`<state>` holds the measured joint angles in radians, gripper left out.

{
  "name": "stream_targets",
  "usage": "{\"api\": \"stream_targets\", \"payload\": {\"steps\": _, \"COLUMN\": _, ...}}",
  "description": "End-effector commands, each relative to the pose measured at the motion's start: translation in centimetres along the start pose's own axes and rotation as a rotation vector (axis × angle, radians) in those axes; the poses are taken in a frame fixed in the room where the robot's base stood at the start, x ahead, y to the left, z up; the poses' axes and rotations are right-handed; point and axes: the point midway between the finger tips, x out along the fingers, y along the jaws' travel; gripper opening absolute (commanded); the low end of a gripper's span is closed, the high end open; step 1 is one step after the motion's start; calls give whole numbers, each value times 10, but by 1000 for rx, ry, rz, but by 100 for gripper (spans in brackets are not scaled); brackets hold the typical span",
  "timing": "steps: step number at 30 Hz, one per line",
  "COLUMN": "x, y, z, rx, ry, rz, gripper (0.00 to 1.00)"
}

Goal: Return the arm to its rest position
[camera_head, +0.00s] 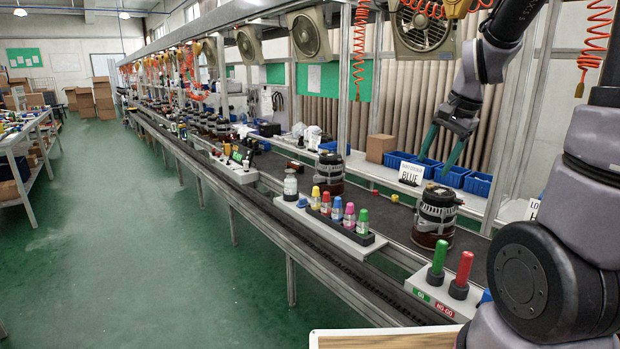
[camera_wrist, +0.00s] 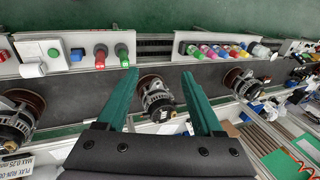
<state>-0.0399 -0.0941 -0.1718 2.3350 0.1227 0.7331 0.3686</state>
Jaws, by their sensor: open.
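My gripper (camera_head: 442,148) hangs above the far side of the line, near the blue bins. Its two green fingers are spread apart with nothing between them in the head view. In the wrist view my gripper (camera_wrist: 165,105) is also open, and an alternator (camera_wrist: 158,98) shows below, between the fingers. The near alternator (camera_head: 436,212) stands on the dark conveyor below my gripper, apart from it. My arm reaches in from the right edge.
A second alternator (camera_head: 329,172) stands farther along the conveyor (camera_head: 385,215). A rack of several coloured-cap bottles (camera_head: 345,222) and a green and red gauge stand (camera_head: 436,290) line the near edge.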

Motion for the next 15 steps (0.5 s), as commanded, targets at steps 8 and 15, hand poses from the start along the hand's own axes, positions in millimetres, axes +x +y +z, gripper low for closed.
{"api": "stream_targets", "payload": {"steps": 8, "x": -96, "y": 9, "z": 63, "rx": -311, "ry": 101, "rz": -141, "gripper": 68}}
{"api": "stream_targets", "payload": {"steps": 15, "x": -140, "y": 30, "z": 105, "rx": -516, "ry": 198, "rz": -192, "gripper": 68}}
